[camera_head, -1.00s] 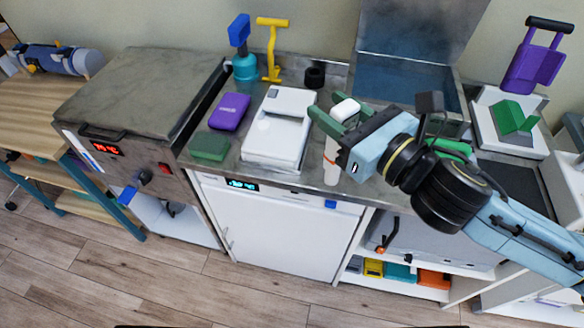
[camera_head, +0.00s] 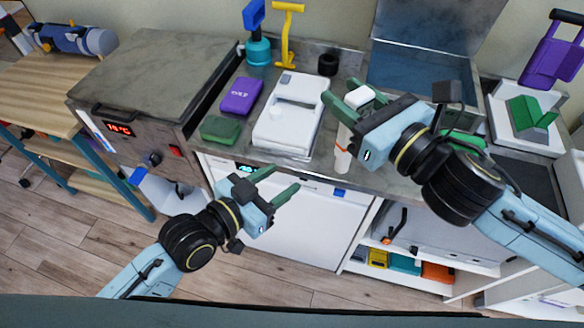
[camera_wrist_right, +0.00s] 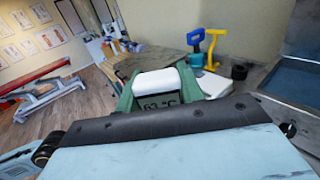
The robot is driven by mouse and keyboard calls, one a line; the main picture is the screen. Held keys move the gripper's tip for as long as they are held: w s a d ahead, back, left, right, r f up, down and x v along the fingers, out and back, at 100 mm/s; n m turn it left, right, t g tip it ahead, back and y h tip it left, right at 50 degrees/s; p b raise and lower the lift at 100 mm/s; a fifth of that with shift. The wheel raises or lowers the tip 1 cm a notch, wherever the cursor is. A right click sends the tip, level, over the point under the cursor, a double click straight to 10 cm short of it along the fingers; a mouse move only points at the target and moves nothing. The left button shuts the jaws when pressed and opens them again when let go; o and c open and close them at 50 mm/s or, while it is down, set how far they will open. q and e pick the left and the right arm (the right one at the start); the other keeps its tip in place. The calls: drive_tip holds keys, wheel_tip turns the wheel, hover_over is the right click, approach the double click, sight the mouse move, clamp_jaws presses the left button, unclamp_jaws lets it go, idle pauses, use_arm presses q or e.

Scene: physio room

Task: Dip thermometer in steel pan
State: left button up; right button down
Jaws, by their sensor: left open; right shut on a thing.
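The thermometer (camera_head: 342,160) is white with an orange band low on its stem. My right gripper (camera_head: 341,91) is shut on its head and holds it upright at the front of the steel counter. In the right wrist view the thermometer's white head (camera_wrist_right: 157,82) sits between the green fingers, and its display reads 63 °C. An open steel basin with a blue interior (camera_head: 415,80) lies behind my right gripper, partly hidden by it. A closed steel tank (camera_head: 150,65) stands at the left. I cannot tell which one is the steel pan. My left gripper (camera_head: 284,179) is open and empty before the counter.
A white device (camera_head: 290,115), a purple box (camera_head: 240,95) and a green box (camera_head: 220,129) lie on the counter (camera_head: 315,82). A blue bottle (camera_head: 256,45), a yellow tool (camera_head: 287,35) and a black ring (camera_head: 328,64) stand behind. A green-and-white device (camera_head: 528,115) is at right.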

sight(341, 144)
use_arm(q)
drive_tip(key=s+d+r+m+h, duration=0.25)
drive_tip(key=s+r, duration=0.25)
drive_tip(key=r, duration=0.6)
drive_tip(key=shift+n+h, duration=0.25)
drive_tip(key=shift+h, duration=0.2)
drive_tip(key=x, duration=1.2)
drive_tip(key=shift+d+f, duration=0.2)
drive_tip(key=shift+d, duration=0.25)
drive_tip(key=shift+s, duration=0.1)
drive_tip(key=c, duration=1)
clamp_jaws()
use_arm(e)
drive_tip(key=c, duration=0.8)
unclamp_jaws()
